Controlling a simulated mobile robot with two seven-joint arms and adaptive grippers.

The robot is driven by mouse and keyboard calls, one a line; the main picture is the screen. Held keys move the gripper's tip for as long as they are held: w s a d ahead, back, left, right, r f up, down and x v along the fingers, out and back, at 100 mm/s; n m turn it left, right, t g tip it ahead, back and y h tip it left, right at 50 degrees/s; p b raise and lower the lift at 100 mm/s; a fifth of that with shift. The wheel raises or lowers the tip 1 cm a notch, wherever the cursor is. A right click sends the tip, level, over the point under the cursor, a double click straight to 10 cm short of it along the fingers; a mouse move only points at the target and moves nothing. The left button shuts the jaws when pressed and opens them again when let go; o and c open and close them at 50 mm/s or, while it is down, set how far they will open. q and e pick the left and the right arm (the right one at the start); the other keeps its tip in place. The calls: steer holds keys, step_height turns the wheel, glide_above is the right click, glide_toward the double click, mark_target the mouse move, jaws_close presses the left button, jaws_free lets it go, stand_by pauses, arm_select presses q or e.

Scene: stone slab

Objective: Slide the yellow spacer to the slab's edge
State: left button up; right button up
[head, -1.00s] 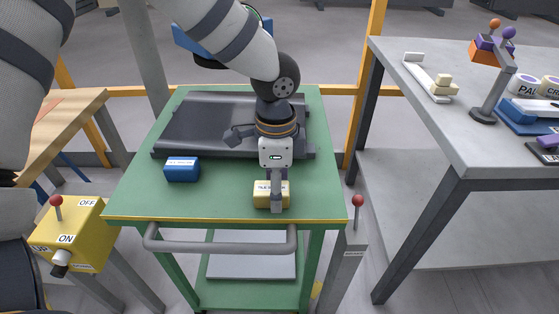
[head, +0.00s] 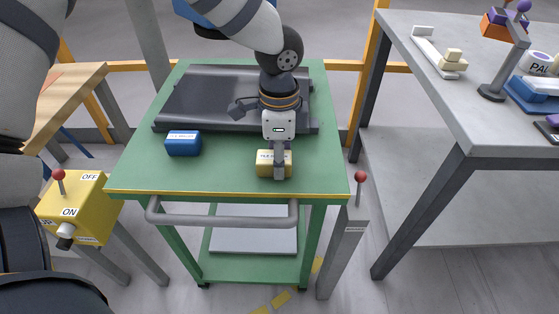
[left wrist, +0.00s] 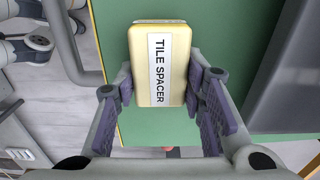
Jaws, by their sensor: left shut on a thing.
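The yellow spacer (head: 265,168), labelled TILE SPACER, rests on the green cart top near its front edge, in front of the dark slab (head: 205,95). In the left wrist view the spacer (left wrist: 160,60) shows its label, with my fingers at its sides. My left gripper (head: 280,172) points down and is shut on the spacer; it also shows in the left wrist view (left wrist: 160,112). The slab lies flat across the back of the cart top. My right gripper is not in view.
A blue block (head: 183,144) sits on the cart top left of the spacer. A handle bar (head: 222,214) runs along the cart's front. A yellow switch box (head: 75,205) stands at left, a grey table (head: 480,100) at right. Green surface between block and spacer is clear.

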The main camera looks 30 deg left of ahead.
arm_select(q)
steer(key=shift+w+a+f+b, duration=0.15)
steer(key=shift+w+a, duration=0.3)
steer(key=shift+w, duration=0.25)
steer(key=shift+w+a+r+b, duration=0.1)
steer(key=shift+w+a+b, duration=0.1)
steer(key=shift+w+a, duration=0.35)
steer(key=shift+w+a+f+b, duration=0.15)
steer(key=shift+w+a, duration=0.15)
steer(key=shift+w, duration=0.55)
steer(key=shift+w+a+r, duration=0.2)
steer(key=shift+w, duration=0.05)
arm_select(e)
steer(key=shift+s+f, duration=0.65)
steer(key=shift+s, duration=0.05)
arm_select(q)
steer(key=o, duration=1.2)
steer(key=shift+w, duration=0.1)
steer(key=shift+o, duration=0.2)
step_height(320, 180, up, 12)
